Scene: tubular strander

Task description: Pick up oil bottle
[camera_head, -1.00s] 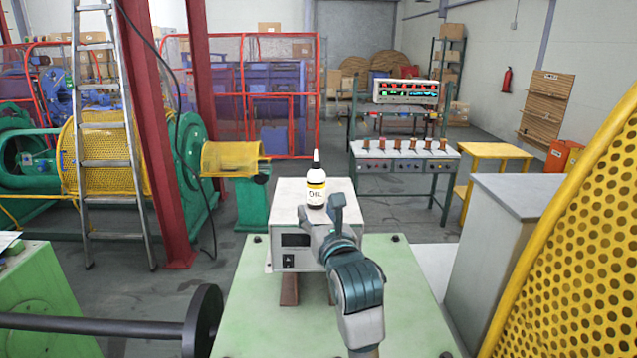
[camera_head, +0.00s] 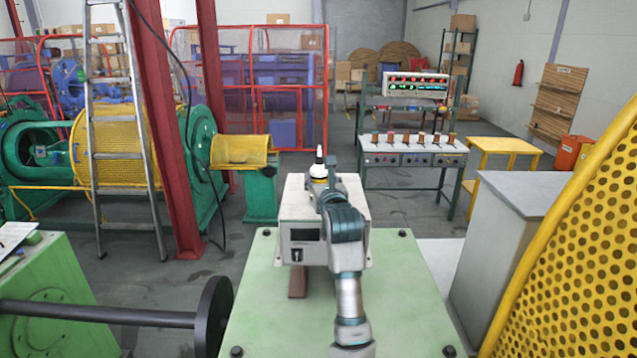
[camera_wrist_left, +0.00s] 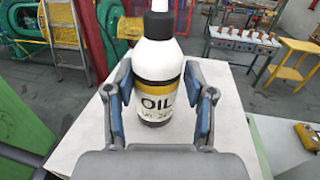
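The oil bottle (camera_head: 318,172) is white with a dark cap and a yellow and black band. It stands upright on top of a light grey box (camera_head: 293,215). My left gripper (camera_head: 326,190) is right at the bottle and hides its lower part in the head view. In the left wrist view the bottle (camera_wrist_left: 157,65) with its "OIL" label stands between the two blue-padded fingers of the left gripper (camera_wrist_left: 160,98). The fingers are open, with a gap visible on each side of the bottle. My right gripper is not in view.
The box stands on a green table (camera_head: 258,300). A dark roller with a disc (camera_head: 213,312) lies at the left. A yellow perforated guard (camera_head: 570,240) and a grey cabinet (camera_head: 500,235) stand at the right. A yellow device (camera_wrist_left: 308,134) shows in the left wrist view.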

